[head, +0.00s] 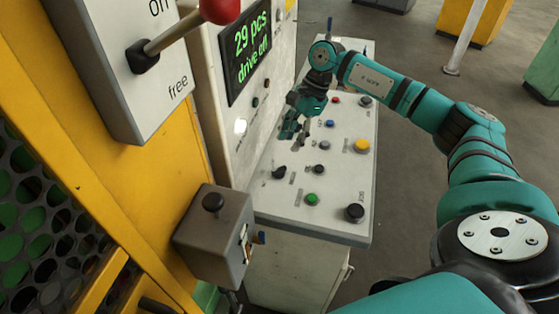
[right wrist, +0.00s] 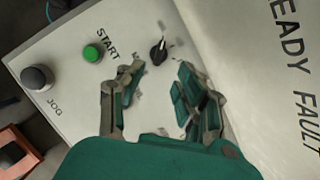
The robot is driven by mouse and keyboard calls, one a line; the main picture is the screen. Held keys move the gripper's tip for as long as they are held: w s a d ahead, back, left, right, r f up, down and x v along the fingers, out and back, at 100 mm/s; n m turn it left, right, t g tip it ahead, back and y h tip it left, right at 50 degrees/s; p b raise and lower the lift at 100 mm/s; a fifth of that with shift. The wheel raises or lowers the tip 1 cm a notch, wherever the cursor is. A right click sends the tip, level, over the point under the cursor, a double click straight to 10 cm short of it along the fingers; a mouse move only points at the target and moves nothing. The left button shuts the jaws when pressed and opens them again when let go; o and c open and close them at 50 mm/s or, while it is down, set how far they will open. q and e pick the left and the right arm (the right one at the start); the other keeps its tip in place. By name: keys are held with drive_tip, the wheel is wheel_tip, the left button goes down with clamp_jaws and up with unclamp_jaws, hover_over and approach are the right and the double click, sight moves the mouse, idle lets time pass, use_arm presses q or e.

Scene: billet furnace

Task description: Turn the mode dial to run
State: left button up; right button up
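The mode dial appears to be the small black knob (head: 279,172) on the sloped pale control panel (head: 270,205), beside the green START button. In the right wrist view the knob (right wrist: 158,50) shows a pointed, raised grip; its lettering is partly hidden by a finger, so I cannot read its setting. My right gripper (head: 297,136) is above the panel, farther back than the knob. In the right wrist view my right gripper (right wrist: 157,82) is open, its fingers apart and empty, with the knob beyond the gap and not touched. My left gripper is not in view.
The green START button (head: 312,199) and black JOG button (head: 354,212) sit near the knob. Several other buttons, including a yellow one (head: 362,146), are farther back. An upright display (head: 246,45) borders the panel's left. A grey box (head: 214,237) stands at the front left.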

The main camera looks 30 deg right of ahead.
sight(278, 169)
drive_tip(key=p+x, duration=0.1)
drive_tip(key=x, duration=0.4)
drive_tip(key=shift+s+a+f+p, duration=0.1)
drive_tip(key=shift+a+f+p, duration=0.1)
drive_tip(key=shift+p, duration=0.1)
drive_tip(key=x, duration=0.3)
drive_tip(key=shift+f+p, duration=0.15)
drive_tip(key=shift+p, duration=0.25)
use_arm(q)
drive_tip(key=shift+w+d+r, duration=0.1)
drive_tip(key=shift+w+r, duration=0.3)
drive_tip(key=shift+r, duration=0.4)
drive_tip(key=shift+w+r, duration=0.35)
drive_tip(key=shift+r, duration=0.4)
use_arm(e)
drive_tip(key=shift+f, duration=0.3)
drive_tip(key=shift+c, duration=0.4)
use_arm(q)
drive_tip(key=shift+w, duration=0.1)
use_arm(e)
clamp_jaws()
